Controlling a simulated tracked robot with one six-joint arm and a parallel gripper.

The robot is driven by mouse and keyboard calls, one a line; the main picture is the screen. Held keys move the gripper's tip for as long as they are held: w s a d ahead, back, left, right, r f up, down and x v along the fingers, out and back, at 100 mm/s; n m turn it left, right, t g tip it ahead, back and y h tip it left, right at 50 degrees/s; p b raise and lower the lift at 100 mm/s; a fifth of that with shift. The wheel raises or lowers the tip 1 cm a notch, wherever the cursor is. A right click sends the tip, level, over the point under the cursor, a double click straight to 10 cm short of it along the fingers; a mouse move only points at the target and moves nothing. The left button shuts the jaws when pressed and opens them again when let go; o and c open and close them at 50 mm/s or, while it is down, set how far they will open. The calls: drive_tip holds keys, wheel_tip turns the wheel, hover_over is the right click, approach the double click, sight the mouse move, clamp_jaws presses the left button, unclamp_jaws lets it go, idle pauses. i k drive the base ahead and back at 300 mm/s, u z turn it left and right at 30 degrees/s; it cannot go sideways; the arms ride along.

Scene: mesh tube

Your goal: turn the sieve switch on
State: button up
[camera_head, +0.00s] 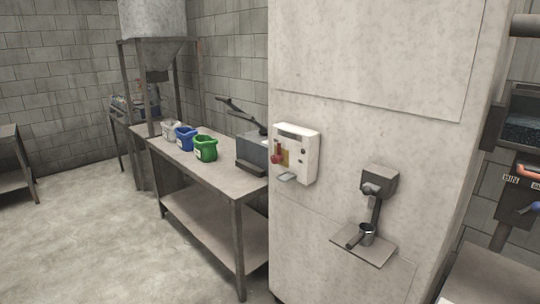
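I cannot tell for sure which part is the sieve switch. A white control box (297,153) is fixed to the pale wall, with a red knob (276,159) on its left side and a grey ledge below. At the right edge, a dark machine (518,190) has labels and a blue handle. No switch position is readable. My gripper is not in view.

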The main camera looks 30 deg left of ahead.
sight(275, 159)
drive_tip(key=u, duration=0.35)
drive_tip(key=i, duration=0.6)
drive_tip(key=u, duration=0.85)
drive_tip(key=i, duration=0.55)
drive_tip(key=u, duration=2.3)
drive_tip(key=k, duration=0.2)
